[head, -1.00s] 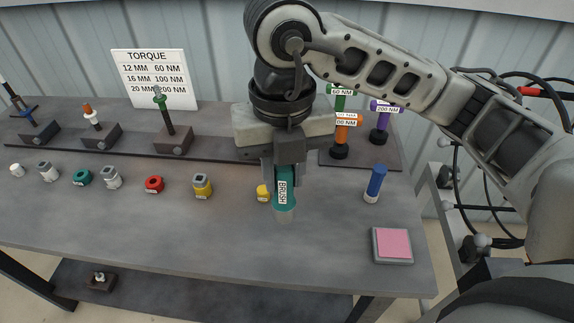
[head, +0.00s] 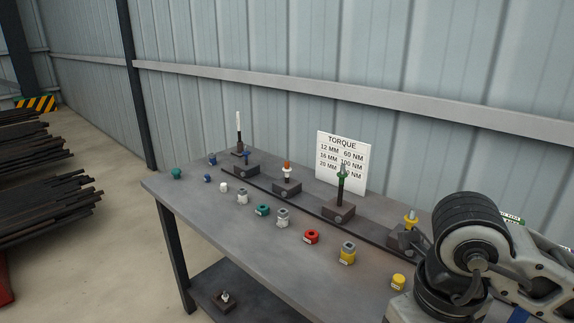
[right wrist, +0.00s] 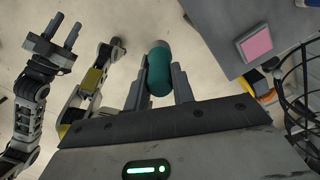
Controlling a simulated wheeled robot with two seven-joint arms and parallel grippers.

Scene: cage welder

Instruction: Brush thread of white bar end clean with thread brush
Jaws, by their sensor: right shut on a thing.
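The white bar end (head: 239,121) stands upright in a dark block (head: 241,151) at the far left end of the row on the bench; its thread is too small to make out. My right gripper (right wrist: 161,82) is shut on the teal cylindrical thread brush (right wrist: 159,66) in the right wrist view, held above the floor beside the bench edge. In the head view only my right arm shows at the lower right; its fingers and the brush are out of frame. My left gripper (right wrist: 63,30) shows in the right wrist view, its two fingers apart and empty.
Orange (head: 287,166), green (head: 342,175) and yellow (head: 410,217) bar ends stand further right. Several coloured nuts and sockets, including a red one (head: 311,237), line the bench (head: 235,225). A torque sign (head: 341,155) stands behind.

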